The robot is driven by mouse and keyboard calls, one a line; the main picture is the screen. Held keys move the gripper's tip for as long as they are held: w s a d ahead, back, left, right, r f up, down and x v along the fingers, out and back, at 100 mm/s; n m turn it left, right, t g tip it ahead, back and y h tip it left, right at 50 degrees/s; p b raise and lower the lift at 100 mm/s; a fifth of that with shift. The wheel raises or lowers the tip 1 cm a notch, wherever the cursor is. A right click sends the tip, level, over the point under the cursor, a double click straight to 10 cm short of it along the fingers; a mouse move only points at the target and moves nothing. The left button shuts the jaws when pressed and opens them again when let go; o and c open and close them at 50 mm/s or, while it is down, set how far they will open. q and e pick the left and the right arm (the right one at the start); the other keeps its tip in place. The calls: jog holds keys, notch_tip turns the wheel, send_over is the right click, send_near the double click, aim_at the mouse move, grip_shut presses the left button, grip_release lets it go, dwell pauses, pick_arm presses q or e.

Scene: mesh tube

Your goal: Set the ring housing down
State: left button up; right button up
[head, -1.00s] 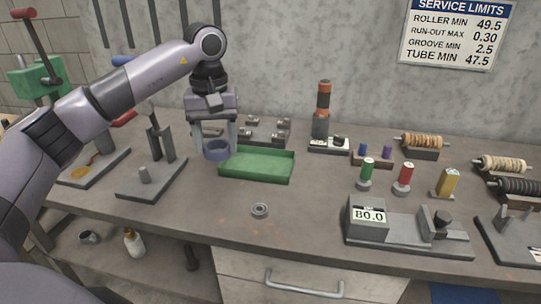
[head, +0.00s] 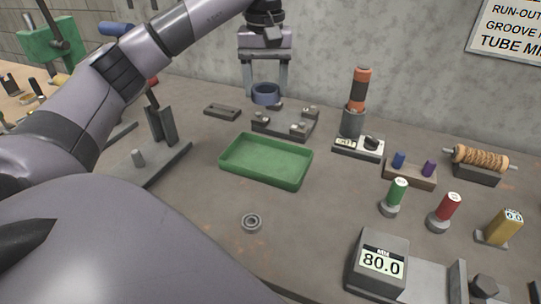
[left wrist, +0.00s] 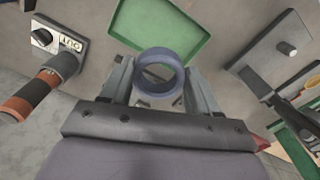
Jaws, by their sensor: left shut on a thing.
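The ring housing is a blue-grey ring (head: 265,93) held between the fingers of my left gripper (head: 265,90). In the head view it shows near the back wall, just behind a grey fixture plate (head: 288,122) with several posts. In the left wrist view the ring (left wrist: 159,73) sits between both fingers of the left gripper, with its bore facing the camera. Whether the ring touches the surface below, I cannot tell. My right gripper is in neither view.
A green tray (head: 266,160) lies in front of the fixture plate and looks empty. A small bearing (head: 251,222) lies nearer the front. An orange-and-black tool (head: 357,100) stands to the right of the plate. A small dark block (head: 222,112) lies left of it.

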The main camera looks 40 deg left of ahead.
pick_arm(q)
notch_tip(320, 180, down, 12)
jog(key=shift+f+b, duration=0.2)
jog(key=shift+b, duration=1)
jog(key=shift+f, duration=2.7)
jog(key=shift+f, duration=0.1)
jog(key=o, duration=1.3)
jog(key=shift+r, duration=6.15)
